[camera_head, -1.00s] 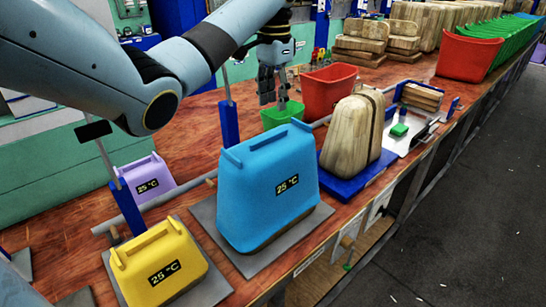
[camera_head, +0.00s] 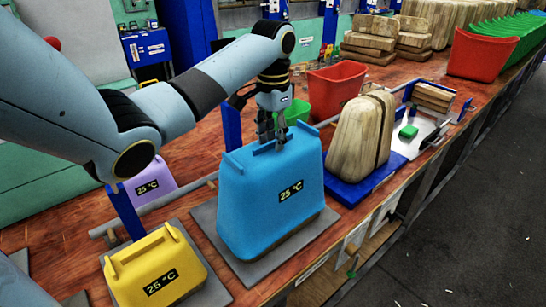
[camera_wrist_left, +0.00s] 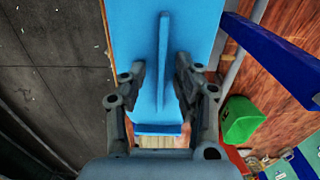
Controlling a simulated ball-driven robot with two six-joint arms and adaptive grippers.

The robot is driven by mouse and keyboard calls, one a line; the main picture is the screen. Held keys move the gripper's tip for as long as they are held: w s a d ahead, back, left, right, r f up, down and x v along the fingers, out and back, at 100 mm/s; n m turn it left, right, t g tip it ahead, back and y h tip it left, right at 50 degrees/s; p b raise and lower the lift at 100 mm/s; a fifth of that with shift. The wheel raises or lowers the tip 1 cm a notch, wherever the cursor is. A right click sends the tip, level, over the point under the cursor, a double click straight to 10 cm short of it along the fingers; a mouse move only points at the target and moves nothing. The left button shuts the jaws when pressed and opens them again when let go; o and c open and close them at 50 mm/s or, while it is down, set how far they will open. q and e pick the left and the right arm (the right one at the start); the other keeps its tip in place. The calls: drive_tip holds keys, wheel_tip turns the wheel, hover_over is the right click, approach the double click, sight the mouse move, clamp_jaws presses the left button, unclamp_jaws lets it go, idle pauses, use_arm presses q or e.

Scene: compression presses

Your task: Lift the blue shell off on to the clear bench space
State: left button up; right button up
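The blue shell (camera_head: 262,190), labelled 25 °C, stands upright on a grey plate (camera_head: 318,222) on the wooden bench. A raised rib runs along its top. My left gripper (camera_head: 272,142) points down at the top of the shell. In the left wrist view the rib of the blue shell (camera_wrist_left: 163,50) lies between the two spread fingers of my left gripper (camera_wrist_left: 160,75), with a gap on each side. The gripper is open. My right gripper does not show.
A yellow shell (camera_head: 158,273) and a purple shell (camera_head: 152,184) stand to the left. A wooden form (camera_head: 357,138) on a blue base is at the right. A green bin (camera_head: 297,110) and a red bin (camera_head: 332,90) stand behind. Bare bench (camera_head: 60,235) shows at left.

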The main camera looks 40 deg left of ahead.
use_arm(q)
drive_tip(key=shift+a, duration=0.1)
drive_tip(key=shift+c, duration=1.1)
drive_tip(key=shift+w+a+f, duration=0.1)
drive_tip(key=shift+c, duration=1.1)
clamp_jaws()
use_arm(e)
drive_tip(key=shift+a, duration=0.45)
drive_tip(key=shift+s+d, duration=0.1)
